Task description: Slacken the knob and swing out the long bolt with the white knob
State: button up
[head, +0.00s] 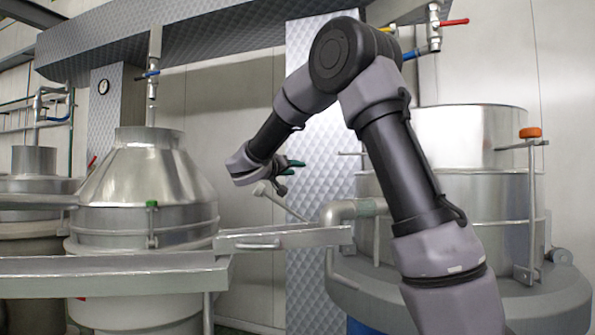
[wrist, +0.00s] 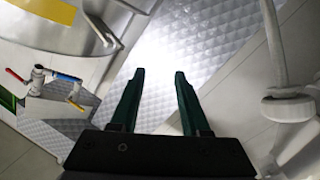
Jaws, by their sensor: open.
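A pale white knob (head: 262,188) shows in the head view on a thin rod, the long bolt (head: 288,206), which slants down to the right behind the tray-like channel. In the wrist view, the white knob (wrist: 288,106) is at the right edge, with a pale rod (wrist: 274,45) running up from it. My gripper (head: 296,168) has green fingers and is open and empty, a little above and right of the knob in the head view. In the wrist view, its fingertips (wrist: 159,74) point at the quilted metal panel, apart from the knob. The bolt's lower end is hidden.
A steel vessel (head: 150,185) with a green-knobbed bolt (head: 152,206) stands left. A larger round vessel (head: 470,150) with an orange-knobbed bolt (head: 530,133) stands right. A metal channel (head: 120,264) and an elbow pipe (head: 335,212) lie below my gripper. Valves (head: 435,25) hang above.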

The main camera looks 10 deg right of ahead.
jog(key=shift+v, duration=1.45)
jog(key=shift+r, duration=0.15)
